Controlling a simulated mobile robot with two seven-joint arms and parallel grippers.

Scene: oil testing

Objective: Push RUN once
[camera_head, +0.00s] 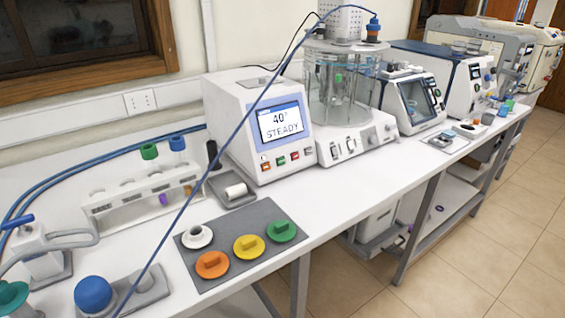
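A white control unit (231,113) stands on the bench with a tilted front. Its screen (281,122) reads "40°" and "STEADY". A row of small buttons (287,159) sits below the screen, in orange, green, red and other colours. Their labels are too small to read, so I cannot tell which one is RUN. Nothing touches the buttons. Neither of my grippers shows in the head view.
A grey mat (239,217) with white, orange, yellow and green knobbed discs lies before the unit. A white rack (127,205) stands left. A glass bath (343,88) stands right. A blue cable (205,176) crosses diagonally in front.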

